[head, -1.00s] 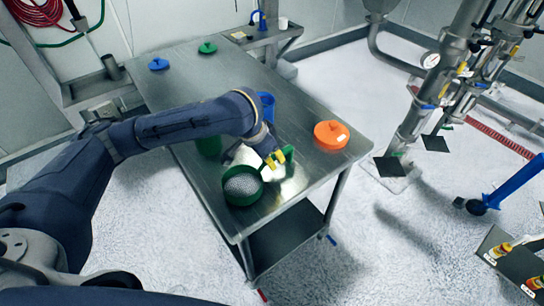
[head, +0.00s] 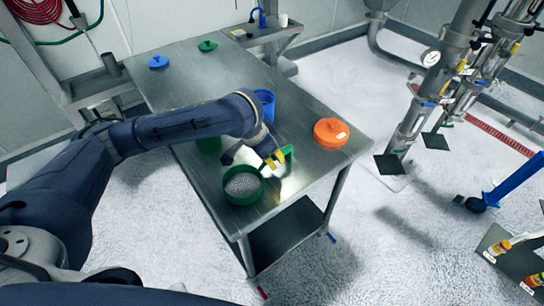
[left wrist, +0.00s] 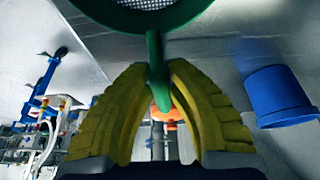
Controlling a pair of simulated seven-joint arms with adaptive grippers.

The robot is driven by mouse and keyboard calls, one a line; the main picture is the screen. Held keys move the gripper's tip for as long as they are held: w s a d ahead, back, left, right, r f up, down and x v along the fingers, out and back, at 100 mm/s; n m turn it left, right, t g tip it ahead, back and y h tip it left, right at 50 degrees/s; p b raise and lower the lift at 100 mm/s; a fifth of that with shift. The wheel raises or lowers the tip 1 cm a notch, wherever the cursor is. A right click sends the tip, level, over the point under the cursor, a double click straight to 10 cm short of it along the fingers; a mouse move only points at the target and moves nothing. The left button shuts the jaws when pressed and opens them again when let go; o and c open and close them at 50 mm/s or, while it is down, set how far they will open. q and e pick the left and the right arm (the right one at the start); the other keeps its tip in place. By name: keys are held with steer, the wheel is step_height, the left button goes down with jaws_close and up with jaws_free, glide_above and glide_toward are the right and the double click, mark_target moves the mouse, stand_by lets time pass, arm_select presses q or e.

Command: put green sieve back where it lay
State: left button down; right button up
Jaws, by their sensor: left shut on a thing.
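The green sieve (head: 243,186) is near the front of the steel table, its round mesh facing up. Its handle reaches right to my left gripper (head: 274,161). My left gripper is shut on the green handle. In the left wrist view the yellow fingers (left wrist: 160,95) close around the handle, with the sieve's mesh ring (left wrist: 150,12) at the top edge. I cannot tell whether the sieve touches the table. My right gripper is not in view.
On the steel table (head: 225,75) an orange container (head: 331,133) stands right of the gripper. A blue container (head: 264,103) and a green container (head: 208,144) stand behind, partly hidden by my arm. Blue (head: 158,62) and green (head: 207,46) lids lie at the far end.

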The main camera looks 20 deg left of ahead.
arm_select(q)
steer(key=shift+f, duration=0.1)
steer(key=c, duration=1.8)
jaws_free()
steer(key=o, duration=0.5)
steer(key=shift+c, duration=0.2)
